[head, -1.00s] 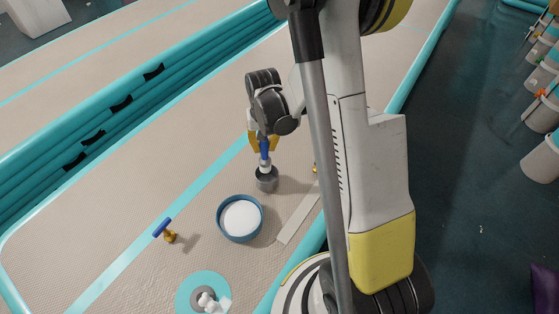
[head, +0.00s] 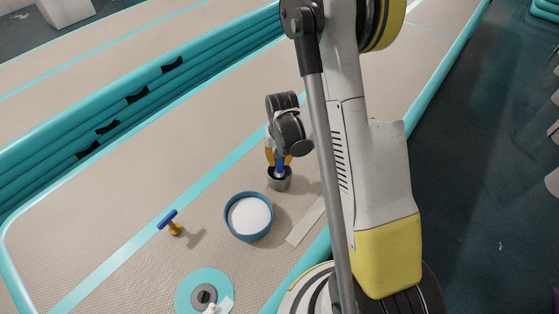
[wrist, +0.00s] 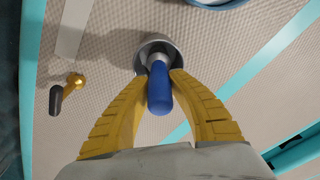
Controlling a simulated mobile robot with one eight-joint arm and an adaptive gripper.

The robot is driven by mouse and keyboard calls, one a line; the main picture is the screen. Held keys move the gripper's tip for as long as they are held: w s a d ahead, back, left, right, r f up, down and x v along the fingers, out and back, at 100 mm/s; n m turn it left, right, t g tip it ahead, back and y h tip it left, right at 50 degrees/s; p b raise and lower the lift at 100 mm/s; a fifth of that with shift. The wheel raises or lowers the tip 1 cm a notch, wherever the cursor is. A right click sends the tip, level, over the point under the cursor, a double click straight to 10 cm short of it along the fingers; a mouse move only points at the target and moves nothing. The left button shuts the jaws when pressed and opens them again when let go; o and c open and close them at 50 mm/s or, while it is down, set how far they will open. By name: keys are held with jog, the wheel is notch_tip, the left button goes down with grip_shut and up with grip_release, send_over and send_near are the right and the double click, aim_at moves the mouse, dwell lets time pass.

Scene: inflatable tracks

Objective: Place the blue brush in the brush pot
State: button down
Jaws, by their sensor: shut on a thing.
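The blue brush (head: 279,169) is upright, handle up, between the yellow fingers of my gripper (head: 279,160). My gripper is shut on its handle. In the wrist view, the brush (wrist: 159,92) sits between the fingertips of my gripper (wrist: 160,82), its pale neck pointing down into the pot. The brush pot (head: 279,184) is a small grey metal cup standing on the mat. Its rim (wrist: 143,50) shows around the brush's lower end in the wrist view. The brush's tip is hidden inside the pot, so I cannot tell if it touches the bottom.
A blue round tub (head: 229,222) with white contents stands in front of the pot. A teal disc (head: 190,291) is nearer. A pale strip (head: 305,222) and a teal inflatable wall (head: 95,128) border this area.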

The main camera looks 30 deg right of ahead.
jog(key=shift+f, duration=0.15)
jog(key=c, duration=1.3)
grip_release()
jog(key=r+p, duration=0.1)
jog(key=r, duration=0.3)
jog(key=r+p, duration=0.2)
jog(key=r, duration=0.2)
jog(key=s+r+p, duration=0.1)
jog(key=r+p, duration=0.1)
jog(key=r, duration=0.2)
jog(key=shift+s+a, duration=0.1)
jog(key=shift+a, duration=0.1)
jog(key=s+a+r+n+t, duration=0.1)
jog(key=s+a+r+t, duration=0.1)
jog(key=r, duration=0.5)
jog(key=s+a+r+n+t, duration=0.2)
jog(key=s+a+r, duration=0.2)
jog(key=s+r, duration=0.3)
jog(key=s+a+r+n+t, duration=0.1)
jog(key=s+a+r+t, duration=0.1)
jog(key=s+a+r, duration=0.2)
jog(key=shift+s+r+n, duration=0.15)
jog(key=shift+s+r, duration=0.15)
jog(key=shift+r, duration=0.4)
jog(key=shift+s+r+n, duration=0.15)
jog(key=shift+s+r, duration=0.1)
jog(key=shift+r, duration=0.45)
